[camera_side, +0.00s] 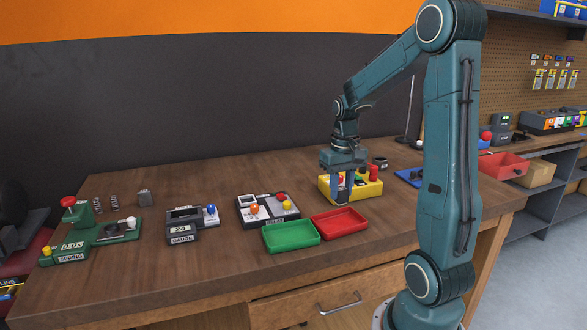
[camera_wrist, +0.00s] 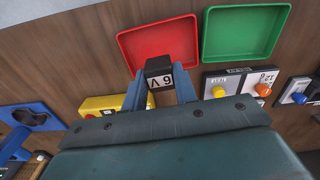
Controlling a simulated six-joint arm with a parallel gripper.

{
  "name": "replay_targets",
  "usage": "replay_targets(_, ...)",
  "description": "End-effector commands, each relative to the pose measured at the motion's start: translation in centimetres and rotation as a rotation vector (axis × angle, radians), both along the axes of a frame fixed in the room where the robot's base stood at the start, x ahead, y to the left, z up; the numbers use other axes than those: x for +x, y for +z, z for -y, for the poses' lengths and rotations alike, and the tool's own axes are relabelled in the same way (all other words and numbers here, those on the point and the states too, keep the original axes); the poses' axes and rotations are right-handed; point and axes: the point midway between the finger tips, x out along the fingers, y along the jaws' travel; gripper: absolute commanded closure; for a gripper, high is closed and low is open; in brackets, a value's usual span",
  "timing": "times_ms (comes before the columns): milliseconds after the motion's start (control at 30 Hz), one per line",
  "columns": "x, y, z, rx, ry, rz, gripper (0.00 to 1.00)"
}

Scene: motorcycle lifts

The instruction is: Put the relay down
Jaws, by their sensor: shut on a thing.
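The relay (camera_wrist: 158,65) is a small black block with a white label reading "6 V", upside down in the wrist view. My gripper (camera_wrist: 158,82) is shut on it, one blue finger on each side. In the side view my gripper (camera_side: 342,192) points down in front of the yellow box (camera_side: 372,188), behind the red tray. The relay is hard to make out there. In the wrist view the relay overlaps the edge of the red tray (camera_wrist: 125,47). The red tray (camera_side: 357,231) and the green tray (camera_side: 290,248) look empty. I cannot tell the relay's height above the bench.
A grey tester (camera_side: 246,219) with coloured buttons stands left of the yellow box. Further left are the gauge unit (camera_side: 183,238) and the green spring tester (camera_side: 95,243). Several springs and a small grey block (camera_side: 144,198) stand behind them. A blue holder (camera_wrist: 32,117) is beyond the yellow box.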

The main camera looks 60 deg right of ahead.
Motion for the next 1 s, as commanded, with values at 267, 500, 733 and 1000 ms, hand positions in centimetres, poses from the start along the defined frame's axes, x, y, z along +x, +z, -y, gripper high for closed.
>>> replay_targets(267, 0.0, -2.5, 0.0, 0.001, 0.000, -0.001, 0.98)
replay_targets(500, 0.0, -2.9, 0.0, 0.001, 0.000, -0.001, 0.98)
replay_targets(733, 0.0, -5.3, 0.0, 0.003, 0.000, -0.003, 0.98)
replay_targets(1000, 0.0, -6.8, 0.0, 0.000, 0.000, 0.000, 0.98)
